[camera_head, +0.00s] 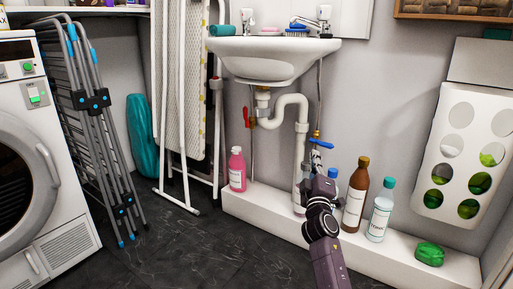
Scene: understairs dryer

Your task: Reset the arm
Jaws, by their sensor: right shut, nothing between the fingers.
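My right arm (324,235) reaches up from the bottom of the head view, right of centre. My right gripper (316,158) is shut and empty. It points away from me, toward the wall under the sink. Its tips appear just below a blue valve handle (321,143) on the pipe; I cannot tell whether they touch it. My arm hides part of the white ledge and partly covers a blue-capped bottle behind it. My left gripper is not in view.
A white sink (272,62) with a drainpipe (302,125) is above. On the ledge (270,208) stand a pink bottle (237,170), a brown bottle (355,195), a clear bottle (381,210) and a green item (430,253). A dryer (45,150) and folded racks (95,110) are left. Dark floor (180,250) is clear.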

